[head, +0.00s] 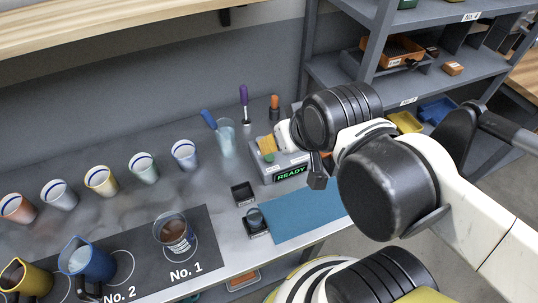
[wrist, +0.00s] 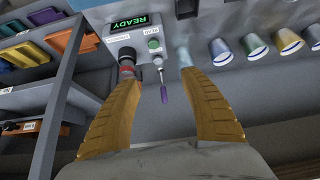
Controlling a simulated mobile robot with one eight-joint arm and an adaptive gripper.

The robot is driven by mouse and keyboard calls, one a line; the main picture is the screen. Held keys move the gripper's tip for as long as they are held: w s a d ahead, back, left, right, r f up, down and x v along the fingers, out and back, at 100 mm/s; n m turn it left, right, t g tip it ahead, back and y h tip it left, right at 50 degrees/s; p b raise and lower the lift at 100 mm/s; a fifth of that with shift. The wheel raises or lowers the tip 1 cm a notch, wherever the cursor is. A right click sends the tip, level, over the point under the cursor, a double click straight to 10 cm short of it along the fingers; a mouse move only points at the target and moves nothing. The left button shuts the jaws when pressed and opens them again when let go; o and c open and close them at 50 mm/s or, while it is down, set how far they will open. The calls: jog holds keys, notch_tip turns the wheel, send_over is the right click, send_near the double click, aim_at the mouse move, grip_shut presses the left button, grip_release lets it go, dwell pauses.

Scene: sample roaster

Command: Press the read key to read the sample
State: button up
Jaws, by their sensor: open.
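The grey reader box (head: 290,165) stands at the back of the bench with its green READY display lit. Small labels sit near the keys, too small to read, so I cannot tell which is the read key. My gripper (wrist: 160,76) is open and empty, its yellow-brown fingers spread toward the box. One fingertip appears close to the black knob; contact is unclear. In the head view my wrist hides part of the box.
A purple-handled tool (head: 243,93) and a clear beaker with a blue-handled tool (head: 226,138) stand near the box. A blue mat (head: 290,215) and two small black trays (head: 242,194) lie in front. A brown-filled glass (head: 172,229) stands at No. 1. Several cups line the back.

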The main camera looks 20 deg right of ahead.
grip_shut()
dwell(1.4)
